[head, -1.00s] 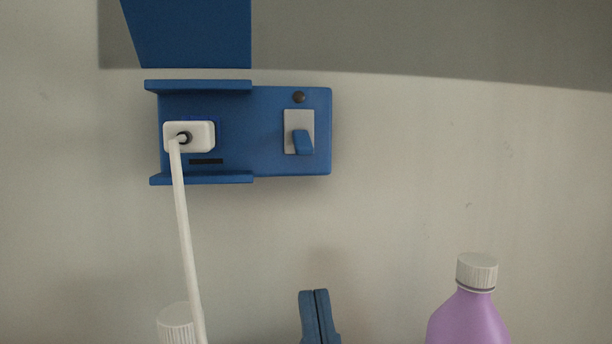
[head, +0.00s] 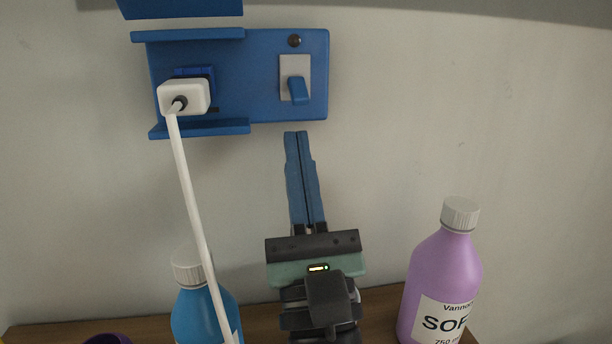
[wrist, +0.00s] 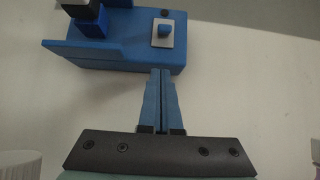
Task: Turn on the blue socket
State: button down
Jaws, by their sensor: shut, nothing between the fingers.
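The blue socket (head: 245,95) is fixed to the wall, with a white plug (head: 184,97) and cable on its left part. On its right part is a light grey plate with a blue switch lever (head: 298,91), tilted outward at its lower end, and a small dark round spot above it. My gripper (head: 296,135) is shut and empty, its blue fingertips just below the switch in the head view. In the wrist view the socket (wrist: 120,58) and switch (wrist: 164,31) lie beyond the fingertips (wrist: 160,72). I see no clear contact with the switch.
A purple bottle (head: 443,270) stands on the wooden shelf (head: 262,318) to the right of my gripper. A blue bottle (head: 192,312) stands to the left, behind the hanging white cable (head: 192,205). The wall right of the socket is clear.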

aim_at(298, 91)
jog(key=shift+s+d+r+p, duration=0.1)
jog(key=shift+s+r+p, duration=0.45)
jog(key=shift+r, duration=0.2)
jog(key=shift+s+d+r+p, duration=0.1)
jog(key=shift+s+r+p, duration=0.35)
jog(key=shift+r, duration=0.3)
jog(key=shift+s+r, duration=0.15)
